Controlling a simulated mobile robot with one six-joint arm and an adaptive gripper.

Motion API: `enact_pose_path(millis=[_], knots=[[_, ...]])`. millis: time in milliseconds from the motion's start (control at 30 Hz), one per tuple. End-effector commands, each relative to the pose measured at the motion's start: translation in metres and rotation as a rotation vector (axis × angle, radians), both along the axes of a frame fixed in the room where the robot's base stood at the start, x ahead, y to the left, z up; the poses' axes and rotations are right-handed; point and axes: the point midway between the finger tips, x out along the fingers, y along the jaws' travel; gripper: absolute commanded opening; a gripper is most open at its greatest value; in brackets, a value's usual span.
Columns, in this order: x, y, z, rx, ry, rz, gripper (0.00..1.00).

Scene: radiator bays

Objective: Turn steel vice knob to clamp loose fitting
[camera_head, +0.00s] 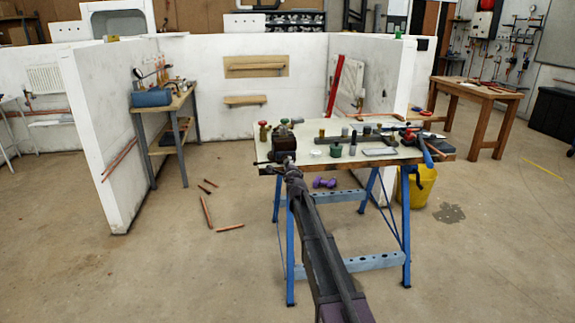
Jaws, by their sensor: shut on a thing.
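A dark block-shaped vice (284,144) sits at the left front corner of the blue-legged workbench (335,161). My gripper (291,172) reaches up from below and is shut at the vice's front, on what appears to be the steel vice knob. The gripper covers the knob, so its shape and turn cannot be made out. A thin dark bar (262,163) sticks out to the left of the vice's lower part. The loose fitting cannot be told apart from the small parts around the vice at this size.
Small pots, a green cup (335,150) and tools crowd the benchtop. A blue-handled tool (425,153) overhangs its right end. A yellow bucket (424,186) stands at right. Copper pipe pieces (206,211) lie on the floor at left. White partition walls (105,130) stand behind.

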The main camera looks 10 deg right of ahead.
Motion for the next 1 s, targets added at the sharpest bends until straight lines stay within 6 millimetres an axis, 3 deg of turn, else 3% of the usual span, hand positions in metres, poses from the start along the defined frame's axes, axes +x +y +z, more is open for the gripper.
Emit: enact_pose_path(millis=[267,1000], knots=[[0.0005,-0.0001,0.0002,0.215,-0.001,0.0,0.0],[-0.0001,-0.0001,0.0001,1.228,0.0,0.0,0.0]])
